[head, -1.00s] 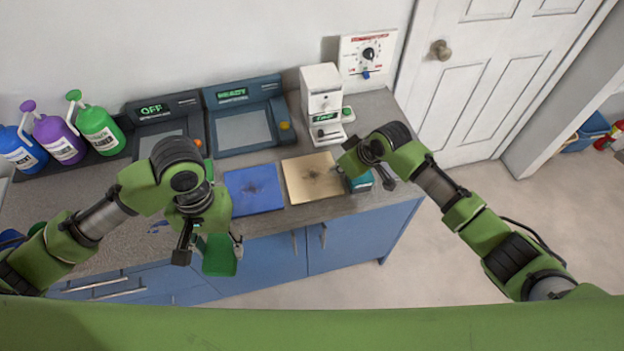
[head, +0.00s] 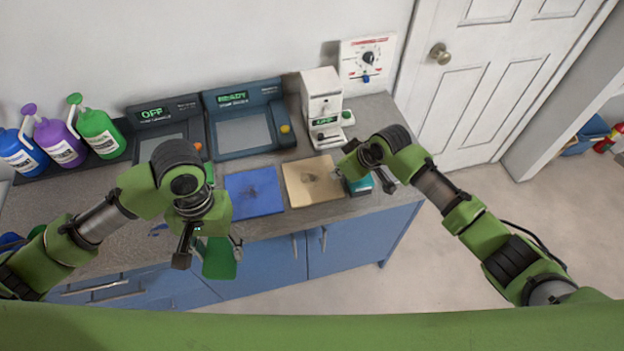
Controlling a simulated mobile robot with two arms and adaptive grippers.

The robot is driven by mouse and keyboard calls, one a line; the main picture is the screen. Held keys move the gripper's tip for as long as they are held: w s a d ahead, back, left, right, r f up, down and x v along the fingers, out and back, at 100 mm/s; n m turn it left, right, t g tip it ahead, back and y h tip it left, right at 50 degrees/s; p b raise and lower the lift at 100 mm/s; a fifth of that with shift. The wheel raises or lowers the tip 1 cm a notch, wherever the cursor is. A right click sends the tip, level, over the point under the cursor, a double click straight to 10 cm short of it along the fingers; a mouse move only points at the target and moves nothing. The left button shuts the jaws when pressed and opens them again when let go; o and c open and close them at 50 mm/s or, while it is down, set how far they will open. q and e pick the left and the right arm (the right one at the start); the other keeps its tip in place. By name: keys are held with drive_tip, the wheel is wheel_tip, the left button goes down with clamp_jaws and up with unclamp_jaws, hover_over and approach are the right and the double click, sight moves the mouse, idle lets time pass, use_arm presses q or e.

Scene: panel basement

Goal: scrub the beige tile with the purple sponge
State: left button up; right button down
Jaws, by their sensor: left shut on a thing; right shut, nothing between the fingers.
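The beige tile (head: 298,190) lies on the counter, right of the blue tile, with a small dark mark near its middle. My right gripper (head: 366,174) is shut and empty at the tile's right edge, above a teal thing (head: 359,186). I cannot tell whether it touches either. My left gripper (head: 209,250) is shut on a flat green thing (head: 220,260) in front of the counter's front edge. I cannot make out the purple sponge.
The blue tile (head: 254,192) lies left of the beige one. Behind are a console reading READY (head: 243,130), one reading OFF (head: 166,118) and a white dispenser (head: 321,98). Blue, purple and green bottles (head: 98,132) stand at the left. A wall dial (head: 368,56) is at the back.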

use_arm(q)
drive_tip(key=shift+f+b, duration=0.35)
use_arm(e)
drive_tip(key=shift+f, duration=0.6)
use_arm(q)
drive_tip(key=shift+r, duration=0.1)
use_arm(e)
drive_tip(key=shift+r, duration=0.1)
